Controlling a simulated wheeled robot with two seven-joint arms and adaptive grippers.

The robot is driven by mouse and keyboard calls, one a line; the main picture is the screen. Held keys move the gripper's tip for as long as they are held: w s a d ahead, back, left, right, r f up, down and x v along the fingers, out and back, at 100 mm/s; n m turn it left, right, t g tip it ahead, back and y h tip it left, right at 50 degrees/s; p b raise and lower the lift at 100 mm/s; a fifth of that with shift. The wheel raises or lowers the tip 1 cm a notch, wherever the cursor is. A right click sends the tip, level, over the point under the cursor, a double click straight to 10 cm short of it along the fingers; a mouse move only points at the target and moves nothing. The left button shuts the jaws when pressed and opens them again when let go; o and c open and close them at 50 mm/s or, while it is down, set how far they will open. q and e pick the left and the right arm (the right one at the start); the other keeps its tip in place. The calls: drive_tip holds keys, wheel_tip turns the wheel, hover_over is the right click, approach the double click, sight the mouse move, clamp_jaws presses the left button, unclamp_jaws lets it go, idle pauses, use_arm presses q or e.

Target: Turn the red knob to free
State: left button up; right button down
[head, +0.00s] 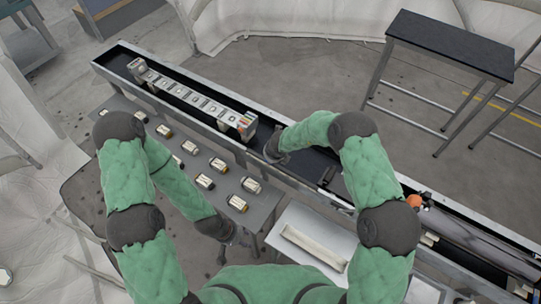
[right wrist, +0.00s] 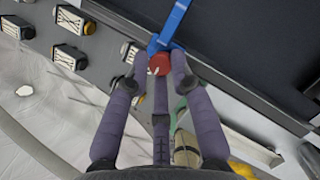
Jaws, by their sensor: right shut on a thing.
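The red knob (right wrist: 160,63) shows in the right wrist view, with a small pale mark on its face. A blue bar with a forked end (right wrist: 173,28) lies just beyond it. My right gripper (right wrist: 157,68) has its purple fingers closed around the knob, at the edge of the dark conveyor. In the head view my right gripper (head: 272,154) reaches the near conveyor rail, and the knob is hidden there. My left gripper (head: 230,234) hangs low by the grey table's front edge, away from the knob.
A long conveyor (head: 300,168) runs diagonally across the head view, with a long rack of blocks (head: 190,95) on its left part. Several small blocks stand on the grey table (head: 255,212). A white tray (head: 318,238) lies nearer me. A dark-topped table (head: 450,45) stands beyond.

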drive_tip(key=c, duration=1.1)
unclamp_jaws()
drive_tip(key=shift+f, duration=0.1)
drive_tip(key=v, duration=1.2)
